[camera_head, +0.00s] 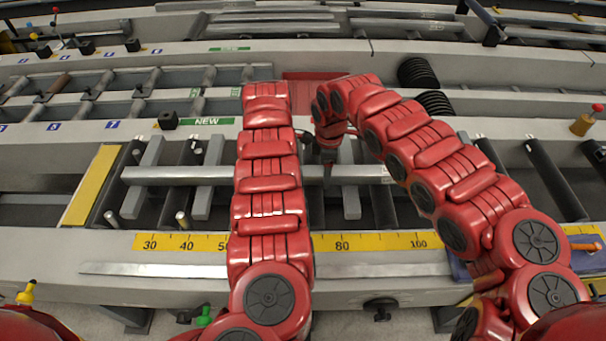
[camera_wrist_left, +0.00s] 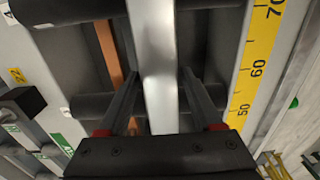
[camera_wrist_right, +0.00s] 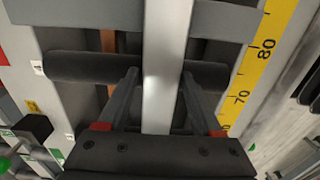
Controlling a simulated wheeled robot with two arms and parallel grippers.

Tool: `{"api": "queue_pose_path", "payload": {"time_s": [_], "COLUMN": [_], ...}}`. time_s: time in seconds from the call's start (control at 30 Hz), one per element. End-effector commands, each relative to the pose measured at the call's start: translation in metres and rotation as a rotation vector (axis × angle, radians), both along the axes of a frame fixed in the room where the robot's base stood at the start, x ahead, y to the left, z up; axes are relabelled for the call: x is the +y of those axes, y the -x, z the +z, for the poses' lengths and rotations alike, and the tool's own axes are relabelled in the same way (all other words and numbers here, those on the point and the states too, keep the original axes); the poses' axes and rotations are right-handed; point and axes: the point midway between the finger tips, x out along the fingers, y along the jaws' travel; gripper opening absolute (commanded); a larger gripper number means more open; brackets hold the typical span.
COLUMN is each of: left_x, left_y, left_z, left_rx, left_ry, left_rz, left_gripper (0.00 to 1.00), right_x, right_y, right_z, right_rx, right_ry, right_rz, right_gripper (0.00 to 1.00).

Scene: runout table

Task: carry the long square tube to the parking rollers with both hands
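The long square tube (camera_head: 190,174) lies left to right across dark rollers and grey cross bars, behind the yellow scale. My right gripper (camera_head: 328,178) points down at the tube. In the right wrist view its open fingers (camera_wrist_right: 160,76) stand on either side of the tube (camera_wrist_right: 167,45), with a gap at the left. My left arm covers its own gripper in the head view. In the left wrist view its fingers (camera_wrist_left: 160,76) are open with the tube (camera_wrist_left: 155,45) between them and small gaps beside it. Roller lanes (camera_head: 205,78) lie behind; I cannot tell which are the parking rollers.
A yellow scale (camera_head: 180,242) and a flat metal strip (camera_head: 150,269) run along the front. A green NEW label (camera_head: 207,121) and a black block (camera_head: 168,120) sit on the rail behind the tube. Black discs (camera_head: 417,73) stand at the back right.

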Motion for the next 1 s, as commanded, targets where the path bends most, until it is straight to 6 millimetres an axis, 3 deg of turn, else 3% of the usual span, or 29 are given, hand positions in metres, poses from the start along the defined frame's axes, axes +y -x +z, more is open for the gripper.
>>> {"api": "queue_pose_path", "payload": {"time_s": [0.03,0.3,0.37,1.0], "left_x": [0.0,0.0,0.0,0.0], "left_y": [0.0,0.0,0.0,0.0], "left_z": [0.0,0.0001,0.0001,0.0003], "left_rx": [0.0,0.0,0.0,0.0], "left_ry": [0.0,0.0,0.0,0.0], "left_rz": [0.0,0.0,0.0,-0.001], "left_gripper": [0.56,0.08,0.0,0.0], "right_x": [-0.0001,-0.0001,-0.0002,-0.0004], "right_y": [0.0,-0.0002,-0.0002,-0.0007], "right_z": [0.0,0.0002,0.0002,0.0005], "right_rx": [0.0,0.0,-0.001,-0.002], "right_ry": [0.0,0.0,0.0,0.0], "right_rz": [0.0,0.0,0.0,-0.001], "right_gripper": [0.56,0.08,0.0,0.0]}}
